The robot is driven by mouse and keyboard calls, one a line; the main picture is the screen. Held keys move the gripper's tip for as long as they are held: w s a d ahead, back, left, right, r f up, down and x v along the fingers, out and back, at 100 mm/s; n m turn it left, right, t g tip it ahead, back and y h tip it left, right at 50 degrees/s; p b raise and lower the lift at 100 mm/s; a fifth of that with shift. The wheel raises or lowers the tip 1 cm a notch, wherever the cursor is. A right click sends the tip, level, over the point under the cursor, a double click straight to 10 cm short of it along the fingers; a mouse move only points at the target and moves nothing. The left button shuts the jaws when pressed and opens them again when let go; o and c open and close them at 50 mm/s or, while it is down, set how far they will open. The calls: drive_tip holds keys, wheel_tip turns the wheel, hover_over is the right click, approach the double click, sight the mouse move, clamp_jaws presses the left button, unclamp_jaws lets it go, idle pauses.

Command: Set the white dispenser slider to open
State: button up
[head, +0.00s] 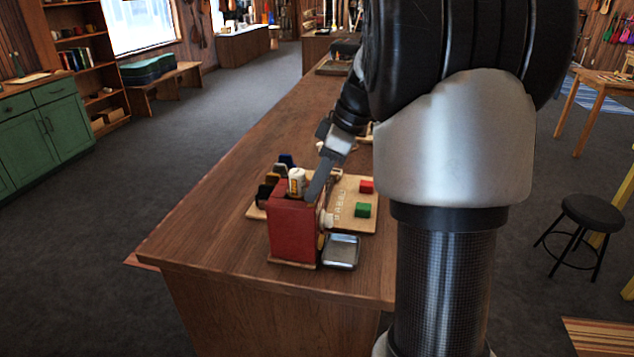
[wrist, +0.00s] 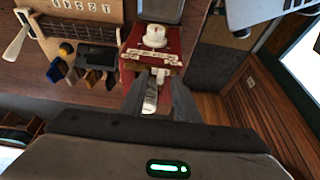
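The red dispenser (head: 292,236) stands at the counter's near end. In the wrist view, its red face (wrist: 176,42) carries a round white knob (wrist: 155,36) and a pale horizontal slider strip (wrist: 150,57). The knob also shows at the dispenser's right side in the head view (head: 327,219). I cannot tell the slider's setting. My gripper (head: 316,194) points down close to the dispenser's top edge. In the wrist view, its two fingers (wrist: 158,80) are apart, just below the strip. A pale object (wrist: 151,98) shows between them; contact is unclear.
The wooden counter (head: 215,220) is clear to the left.

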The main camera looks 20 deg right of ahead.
clamp_jaws()
drive_tip(key=w+d, duration=0.1)
drive_tip(key=w+d+p, duration=0.1)
drive_tip(key=w, duration=0.1)
drive_tip(key=shift+w+d, duration=0.15)
drive_tip(key=shift+r, duration=0.1)
unclamp_jaws()
drive_tip(key=shift+w, duration=0.1)
